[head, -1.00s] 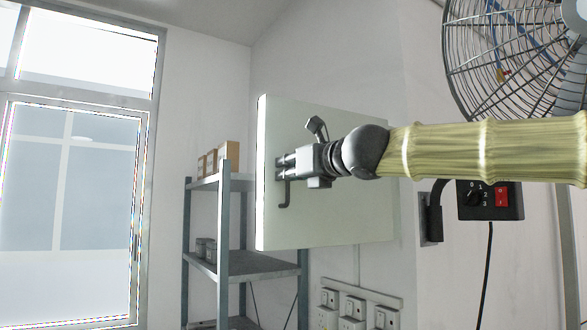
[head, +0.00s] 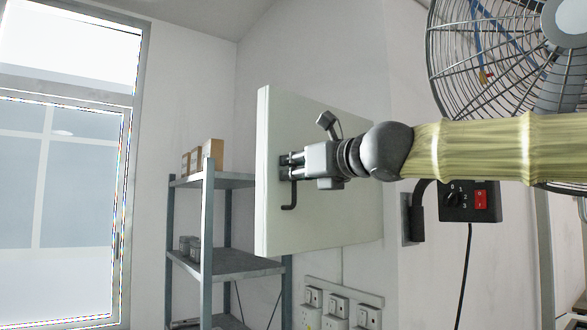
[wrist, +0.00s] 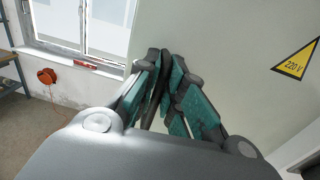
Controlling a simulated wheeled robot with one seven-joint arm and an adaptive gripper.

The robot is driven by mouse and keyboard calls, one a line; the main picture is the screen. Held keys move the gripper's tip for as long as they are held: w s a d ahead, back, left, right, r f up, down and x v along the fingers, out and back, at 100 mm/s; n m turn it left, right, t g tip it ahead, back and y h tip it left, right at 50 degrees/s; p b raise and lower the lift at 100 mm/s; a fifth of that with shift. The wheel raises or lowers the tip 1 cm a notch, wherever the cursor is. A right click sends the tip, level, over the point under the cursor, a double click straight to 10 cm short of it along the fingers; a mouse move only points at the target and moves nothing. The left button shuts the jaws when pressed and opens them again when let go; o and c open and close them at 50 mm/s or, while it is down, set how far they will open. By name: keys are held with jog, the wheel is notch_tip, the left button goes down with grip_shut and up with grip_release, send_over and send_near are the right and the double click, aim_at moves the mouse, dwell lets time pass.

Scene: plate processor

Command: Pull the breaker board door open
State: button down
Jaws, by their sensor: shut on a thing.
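The breaker board door (head: 335,215) is a pale grey-green panel on the wall in the middle of the head view. It stands at an angle, its left edge nearer to me than its right side, so it looks partly open. A dark bent handle (head: 291,195) is near its left edge. My gripper (head: 286,167) is shut on this handle. In the wrist view the fingers (wrist: 165,80) are close together and hide most of the handle. The door surface there carries a yellow 220 V triangle (wrist: 296,61).
A fan (head: 500,60) and a black switch box (head: 469,201) are on the right. Wall sockets (head: 338,305) are below the door. In the wrist view, open floor shows at left.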

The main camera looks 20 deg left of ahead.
jog(key=c, duration=1.6)
grip_release()
jog(key=shift+d, duration=0.1)
jog(key=shift+o, duration=0.2)
jog(key=v, duration=1.2)
jog(key=shift+w+f, duration=0.15)
